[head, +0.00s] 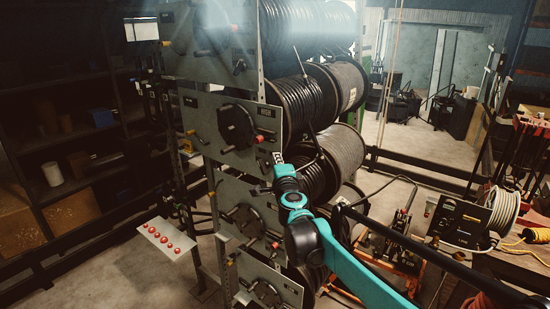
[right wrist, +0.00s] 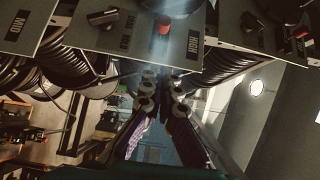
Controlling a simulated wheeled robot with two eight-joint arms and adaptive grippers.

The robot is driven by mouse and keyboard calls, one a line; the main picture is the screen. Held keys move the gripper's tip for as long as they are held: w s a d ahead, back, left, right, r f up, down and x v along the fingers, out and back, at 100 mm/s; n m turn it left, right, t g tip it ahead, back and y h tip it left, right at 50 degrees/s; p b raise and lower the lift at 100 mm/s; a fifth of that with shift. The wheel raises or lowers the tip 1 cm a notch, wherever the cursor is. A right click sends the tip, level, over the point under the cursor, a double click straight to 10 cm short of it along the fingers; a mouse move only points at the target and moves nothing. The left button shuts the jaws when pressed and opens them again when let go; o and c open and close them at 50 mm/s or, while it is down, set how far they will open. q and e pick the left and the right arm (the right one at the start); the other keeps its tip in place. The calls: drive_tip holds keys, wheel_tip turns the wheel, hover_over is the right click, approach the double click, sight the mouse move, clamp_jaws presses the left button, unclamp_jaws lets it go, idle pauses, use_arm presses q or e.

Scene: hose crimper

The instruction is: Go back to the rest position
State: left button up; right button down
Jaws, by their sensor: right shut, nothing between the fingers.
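My right arm, teal and black, comes in from the lower right of the head view and reaches up to the front of the hose reel rack (head: 215,200). My right gripper (right wrist: 163,84) is shut and empty. The fingers appear a little short of the panel; I cannot tell the exact gap. My left gripper is not in view.
Large black hose reels (head: 335,85) fill the rack behind the panels. A small plate with red buttons (head: 166,239) stands at the lower left. Dark shelves (head: 60,150) line the left. A workbench with a cable spool (head: 503,210) stands at the right.

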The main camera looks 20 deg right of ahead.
drive_tip(key=s+a+f+n+g+y+b, duration=0.25)
drive_tip(key=s+a+f+n+b, duration=0.3)
drive_tip(key=s+f+b, duration=0.4)
drive_tip(key=s+a+f+n+g+y+b, duration=0.1)
drive_tip(key=s+a+f+n+y+b, duration=0.5)
drive_tip(key=f, duration=0.6)
drive_tip(key=s+d+f+n+g+h+b, duration=0.2)
drive_tip(key=s+f+b, duration=0.3)
drive_tip(key=f, duration=0.6)
drive_tip(key=s+d+f+n+g+h+b, duration=0.2)
drive_tip(key=s+d+f+n+g+b, duration=0.1)
drive_tip(key=s+f, duration=0.7)
drive_tip(key=s+d+f+n+g+h+b, duration=0.2)
drive_tip(key=s+f+b, duration=0.4)
drive_tip(key=f, duration=0.6)
drive_tip(key=shift+s+d+f+n+b, duration=0.25)
drive_tip(key=shift+s+d+n, duration=0.3)
drive_tip(key=shift+s, duration=0.65)
